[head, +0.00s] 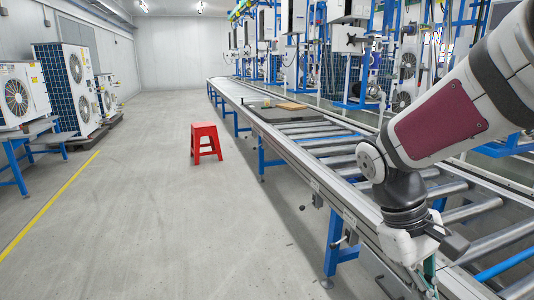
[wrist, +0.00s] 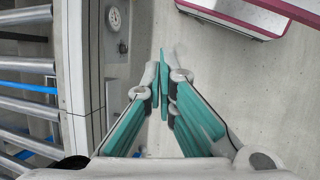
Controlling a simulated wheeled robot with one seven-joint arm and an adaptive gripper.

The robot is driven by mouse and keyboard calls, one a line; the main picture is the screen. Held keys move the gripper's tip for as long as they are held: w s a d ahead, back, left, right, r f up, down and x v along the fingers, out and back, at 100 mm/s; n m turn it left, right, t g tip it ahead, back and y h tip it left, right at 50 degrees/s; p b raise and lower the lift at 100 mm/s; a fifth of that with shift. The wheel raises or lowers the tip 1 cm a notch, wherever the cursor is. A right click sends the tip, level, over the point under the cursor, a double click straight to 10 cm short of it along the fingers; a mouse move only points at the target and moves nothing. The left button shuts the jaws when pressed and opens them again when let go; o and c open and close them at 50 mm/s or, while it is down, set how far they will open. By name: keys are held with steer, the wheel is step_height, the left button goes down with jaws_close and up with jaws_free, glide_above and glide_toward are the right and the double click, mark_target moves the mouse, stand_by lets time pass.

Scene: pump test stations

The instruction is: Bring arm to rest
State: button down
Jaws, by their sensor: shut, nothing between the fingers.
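My gripper (wrist: 161,92) shows in the wrist view with its two teal-padded fingers together at the tips. It is shut and empty. It hangs over the side edge of the roller conveyor, with bare floor beneath the fingers. In the head view my arm reaches in from the right and bends down at the conveyor's near edge. There the gripper is mostly cut off by the bottom of the picture, and its fingertips are not clear.
The roller conveyor (head: 318,178) on blue legs runs from the lower right to the back. A red stool (head: 205,142) stands on the floor left of it. Heat pump units (head: 67,88) line the left wall. The middle floor (head: 150,200) is clear.

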steer(key=s+a+r+m+t+y, duration=0.2)
steer(key=s+a, duration=0.1)
steer(key=s, duration=0.5)
steer(key=s+a+r+m+t+y, duration=0.1)
steer(key=s+a+r+t+y, duration=0.15)
steer(key=s, duration=0.65)
step_height(320, 180, up, 27)
steer(key=t+p, duration=0.3)
steer(key=p, duration=2.2)
steer(key=shift+a+m+p, duration=0.2)
steer(key=shift+m+p, duration=0.1)
steer(key=shift+p, duration=0.05)
steer(key=shift+h, duration=0.25)
